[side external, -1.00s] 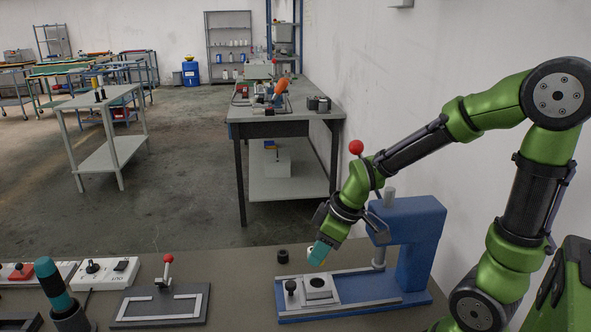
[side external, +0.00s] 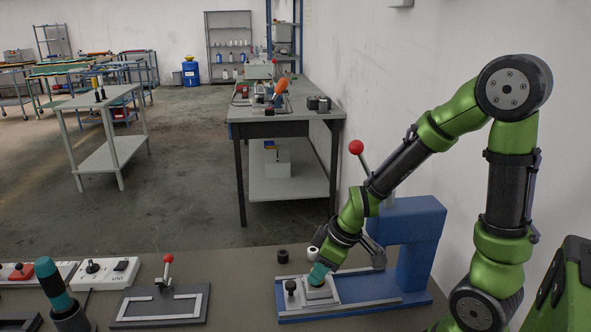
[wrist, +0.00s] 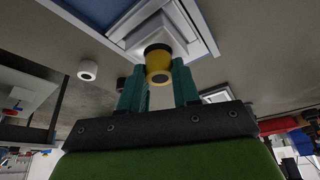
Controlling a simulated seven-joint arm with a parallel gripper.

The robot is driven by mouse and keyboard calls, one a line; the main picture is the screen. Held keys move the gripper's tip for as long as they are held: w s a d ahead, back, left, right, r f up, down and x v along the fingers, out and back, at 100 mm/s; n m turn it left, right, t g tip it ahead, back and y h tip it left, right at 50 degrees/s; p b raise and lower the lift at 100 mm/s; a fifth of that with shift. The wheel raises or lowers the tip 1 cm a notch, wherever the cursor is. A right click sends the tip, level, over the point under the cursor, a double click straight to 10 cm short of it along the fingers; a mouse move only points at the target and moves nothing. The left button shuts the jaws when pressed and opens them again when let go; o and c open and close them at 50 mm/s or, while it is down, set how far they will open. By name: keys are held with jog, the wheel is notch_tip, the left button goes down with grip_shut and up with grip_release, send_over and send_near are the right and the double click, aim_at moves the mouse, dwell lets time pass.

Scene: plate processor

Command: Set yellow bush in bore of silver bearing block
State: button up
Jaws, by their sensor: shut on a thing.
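The yellow bush (wrist: 158,67) is between the teal fingers of my gripper (wrist: 159,84) in the wrist view. My gripper (side external: 317,276) is shut on it, low over the silver bearing block (side external: 320,296) in the side view. The silver bearing block (wrist: 188,22) also shows behind the bush in the wrist view. A dark round edge of its bore (wrist: 156,47) shows right beside the bush's far end. The bush is at the bore's mouth; I cannot tell whether it has entered. In the side view the fingers mostly hide the bush and bore.
The block sits on a blue press base (side external: 350,312) with a blue column (side external: 418,245) and red-knobbed lever (side external: 356,147) close to my arm. A black-knobbed pin (side external: 290,287) stands left of it. Black (side external: 283,256) and white (side external: 313,252) bushes stand behind.

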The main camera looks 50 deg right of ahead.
jog(key=shift+f, duration=0.45)
dwell(0.4)
jog(key=o, duration=1.6)
jog(key=shift+o, duration=0.2)
jog(key=shift+w+a+r, duration=0.1)
jog(key=shift+r, duration=3.95)
